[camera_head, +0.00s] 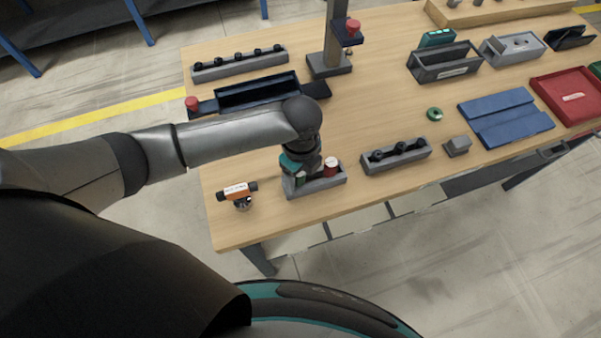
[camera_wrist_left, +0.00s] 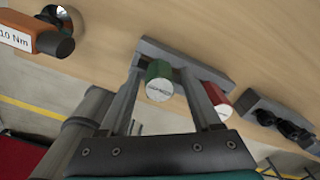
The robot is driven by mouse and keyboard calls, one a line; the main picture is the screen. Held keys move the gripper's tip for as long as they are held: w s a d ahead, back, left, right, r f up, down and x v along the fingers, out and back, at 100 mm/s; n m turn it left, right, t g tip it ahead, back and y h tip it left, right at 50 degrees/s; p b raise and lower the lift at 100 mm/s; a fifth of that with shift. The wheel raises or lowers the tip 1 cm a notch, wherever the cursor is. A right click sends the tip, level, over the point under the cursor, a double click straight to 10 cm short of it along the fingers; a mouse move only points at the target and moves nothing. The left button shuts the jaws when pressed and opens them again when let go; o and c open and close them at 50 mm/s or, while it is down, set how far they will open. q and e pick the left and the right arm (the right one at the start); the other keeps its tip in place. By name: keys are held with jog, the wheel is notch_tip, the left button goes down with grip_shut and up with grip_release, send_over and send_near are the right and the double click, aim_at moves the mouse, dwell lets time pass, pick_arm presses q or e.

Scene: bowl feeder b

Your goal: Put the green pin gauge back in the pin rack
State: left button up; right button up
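The pin rack (camera_head: 317,186) is a grey block near the front edge of the table; it also shows in the left wrist view (camera_wrist_left: 203,66). A red pin gauge (camera_head: 331,166) stands in its right part. The green pin gauge (camera_head: 299,178) is at the rack's left part, upright, with its labelled top facing the camera in the left wrist view (camera_wrist_left: 159,83). My left gripper (camera_wrist_left: 163,72) points down over the rack, its fingers on either side of the green pin with a small gap showing. The pin's lower end is hidden. My right gripper is not in view.
An orange tool marked 10 Nm (camera_head: 240,190) lies left of the rack. A grey holder with black knobs (camera_head: 397,157) and a small grey block (camera_head: 457,146) stand to the right. A green ring (camera_head: 434,113) and blue tray (camera_head: 505,117) lie beyond. A post stand (camera_head: 329,65) rises behind.

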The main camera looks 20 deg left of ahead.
aim_at(301, 173)
pick_arm(q)
notch_tip(301, 173, up, 13)
jog(key=p, duration=0.1)
jog(key=shift+p, duration=0.35)
